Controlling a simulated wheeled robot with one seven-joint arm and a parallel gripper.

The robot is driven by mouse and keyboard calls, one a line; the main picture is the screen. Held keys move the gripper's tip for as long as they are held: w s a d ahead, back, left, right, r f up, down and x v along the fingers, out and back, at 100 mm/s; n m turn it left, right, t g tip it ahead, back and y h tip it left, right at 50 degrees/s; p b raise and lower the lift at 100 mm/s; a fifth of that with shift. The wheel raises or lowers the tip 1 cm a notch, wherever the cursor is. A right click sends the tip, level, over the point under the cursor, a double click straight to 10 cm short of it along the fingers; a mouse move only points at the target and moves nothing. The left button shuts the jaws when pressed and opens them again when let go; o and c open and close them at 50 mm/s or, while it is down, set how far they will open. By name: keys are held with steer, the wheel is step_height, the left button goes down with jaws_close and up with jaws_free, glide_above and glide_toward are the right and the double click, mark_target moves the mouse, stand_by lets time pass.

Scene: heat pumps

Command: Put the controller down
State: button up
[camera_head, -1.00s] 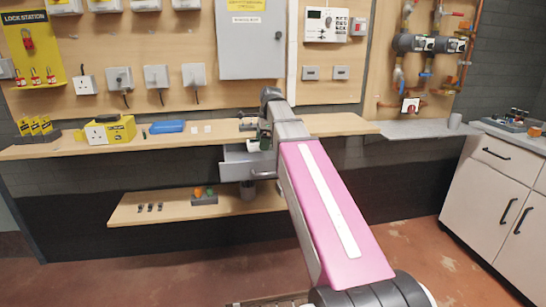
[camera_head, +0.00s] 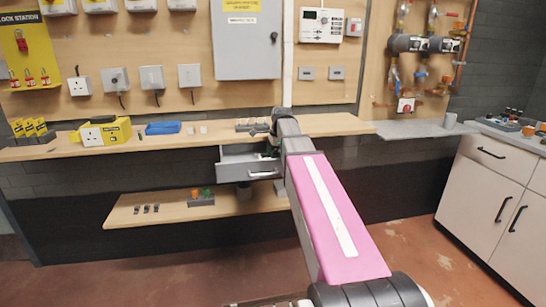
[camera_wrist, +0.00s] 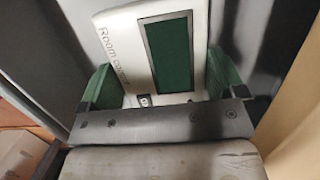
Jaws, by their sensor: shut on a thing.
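The controller (camera_wrist: 122,52) is a white, flat box with a dark green screen and the words "Room contr…" on its face. In the wrist view my gripper (camera_wrist: 162,80) is shut on it, with a green finger pad against each side. Grey surfaces lie around it in that view; I cannot tell whether it touches them. In the head view my gripper is at the open grey drawer (camera_head: 250,169) under the bench, and my arm mostly hides the gripper and controller.
The wooden bench (camera_head: 215,137) runs above the drawer and carries a yellow box (camera_head: 105,133) and a blue item (camera_head: 163,128). A lower shelf (camera_head: 225,205) holds small parts. A grey cabinet (camera_head: 240,40) hangs on the board. White cupboards (camera_head: 497,185) stand at right.

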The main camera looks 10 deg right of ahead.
steer(key=shift+f, duration=0.1)
steer(key=o, duration=0.7)
steer(key=r, duration=0.4)
steer(key=d+r, duration=0.1)
steer(key=r, duration=0.3)
steer(key=d+r, duration=0.1)
steer(key=r, duration=0.3)
steer(key=shift+d, duration=0.2)
